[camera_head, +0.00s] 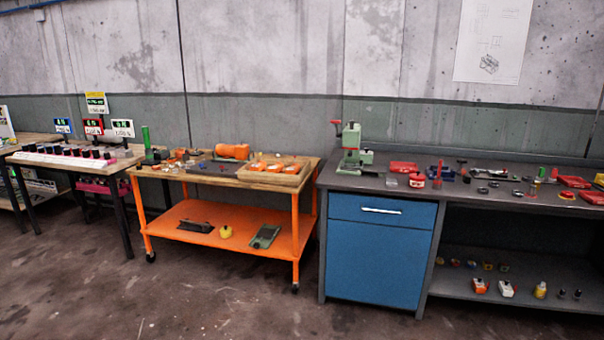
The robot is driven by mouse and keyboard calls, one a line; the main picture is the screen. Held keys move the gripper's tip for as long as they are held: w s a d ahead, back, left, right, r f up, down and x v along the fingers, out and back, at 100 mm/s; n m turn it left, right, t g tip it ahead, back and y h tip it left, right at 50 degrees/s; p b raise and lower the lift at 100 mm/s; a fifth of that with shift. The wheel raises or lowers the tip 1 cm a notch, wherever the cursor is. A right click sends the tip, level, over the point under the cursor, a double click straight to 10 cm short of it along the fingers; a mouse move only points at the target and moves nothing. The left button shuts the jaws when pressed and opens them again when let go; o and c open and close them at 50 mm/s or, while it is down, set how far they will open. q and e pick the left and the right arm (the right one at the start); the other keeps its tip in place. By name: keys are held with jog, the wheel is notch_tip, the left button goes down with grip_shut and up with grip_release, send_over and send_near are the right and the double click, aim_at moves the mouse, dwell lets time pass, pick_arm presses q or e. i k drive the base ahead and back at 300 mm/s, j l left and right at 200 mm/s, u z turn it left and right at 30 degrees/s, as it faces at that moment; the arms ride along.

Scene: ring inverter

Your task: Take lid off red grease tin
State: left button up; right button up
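Neither of my grippers shows in the head view. The grey workbench (350,183) on the right bears several small red things. A small red item (417,180) sits near its front edge, right of the green press. More red pieces (575,181) lie toward the right end. All are too small to tell which one is the red grease tin, or whether a lid is on it.
A green press (350,150) stands on the bench's left end, above a blue cabinet (375,255). An orange cart (215,224) with loaded trays stands to its left. A table with display signs (96,102) is further left. The floor in front (200,300) is clear.

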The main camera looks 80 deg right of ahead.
aim_at(417, 176)
jog(key=z, duration=3.5)
jog(key=i+u, duration=0.15)
jog(key=u, duration=0.25)
jog(key=i+l+u, duration=0.15)
jog(key=u, duration=0.25)
jog(key=i+l+u, duration=0.15)
jog(key=u, duration=0.2)
jog(key=i+l+u, duration=0.1)
jog(key=l, duration=0.25)
jog(key=i+l+u, duration=0.1)
jog(key=i+l, duration=0.15)
jog(key=i+l+u, duration=0.1)
jog(key=l, duration=0.3)
jog(key=i+l+u, duration=0.1)
jog(key=l, duration=0.3)
jog(key=i+l, duration=0.2)
jog(key=l, duration=0.15)
jog(key=i+l+u, duration=0.15)
jog(key=l, duration=0.2)
jog(key=l+u, duration=0.1)
jog(key=l, duration=0.3)
jog(key=i, duration=0.05)
